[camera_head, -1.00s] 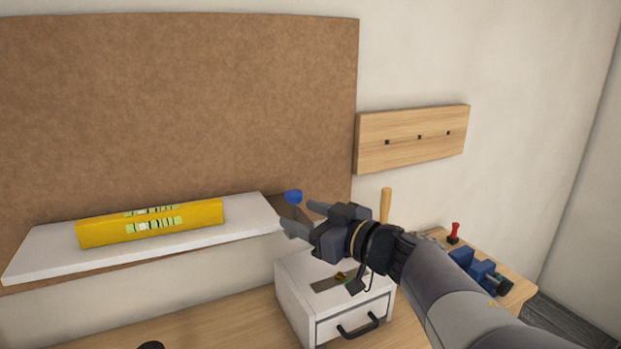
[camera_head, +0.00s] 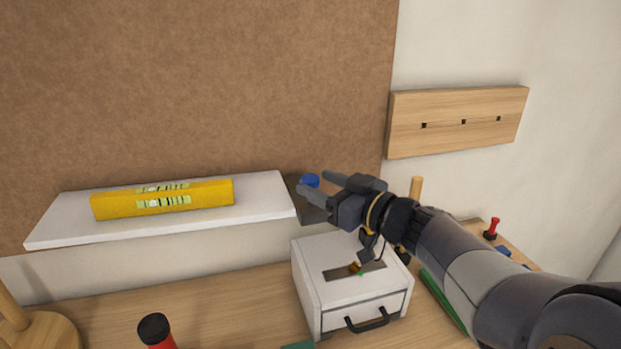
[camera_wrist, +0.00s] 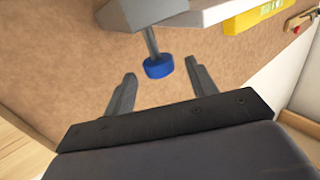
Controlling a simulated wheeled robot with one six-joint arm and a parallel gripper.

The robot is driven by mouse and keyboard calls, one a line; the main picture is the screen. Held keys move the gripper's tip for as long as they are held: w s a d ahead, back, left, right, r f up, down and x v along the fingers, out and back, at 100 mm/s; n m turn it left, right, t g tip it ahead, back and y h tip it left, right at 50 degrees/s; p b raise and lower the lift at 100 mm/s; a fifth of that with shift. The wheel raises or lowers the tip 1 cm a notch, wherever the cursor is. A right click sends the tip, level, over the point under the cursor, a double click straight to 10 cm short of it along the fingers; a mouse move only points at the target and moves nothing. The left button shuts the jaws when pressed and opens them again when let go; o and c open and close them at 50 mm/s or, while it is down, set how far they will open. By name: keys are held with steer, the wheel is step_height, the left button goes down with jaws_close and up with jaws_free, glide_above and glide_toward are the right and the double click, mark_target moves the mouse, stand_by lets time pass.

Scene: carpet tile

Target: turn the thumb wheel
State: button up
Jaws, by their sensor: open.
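The thumb wheel (camera_head: 310,181) is a small blue disc at the right end of the white shelf (camera_head: 165,213). In the wrist view the blue wheel (camera_wrist: 158,66) sits on the end of a grey stem (camera_wrist: 146,38). My gripper (camera_head: 313,183) is open at the wheel in the head view, and a finger hides part of it. In the wrist view the open fingers of my gripper (camera_wrist: 160,82) stand on either side of the wheel, with gaps on both sides; the wheel lies a little beyond or level with the fingertips.
A yellow spirit level (camera_head: 163,199) lies on the shelf. A white drawer box (camera_head: 350,285) stands on the wooden table (camera_head: 220,305) below my gripper. A wooden board (camera_head: 455,122) hangs on the wall at right. A red-and-black bottle (camera_head: 156,332) stands at the front.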

mark_target(316, 182)
steer(key=shift+x, duration=1.65)
steer(key=c, duration=0.9)
steer(key=shift+m+t+h, duration=0.3)
steer(key=shift+t, duration=0.1)
steer(key=shift+c, duration=0.2)
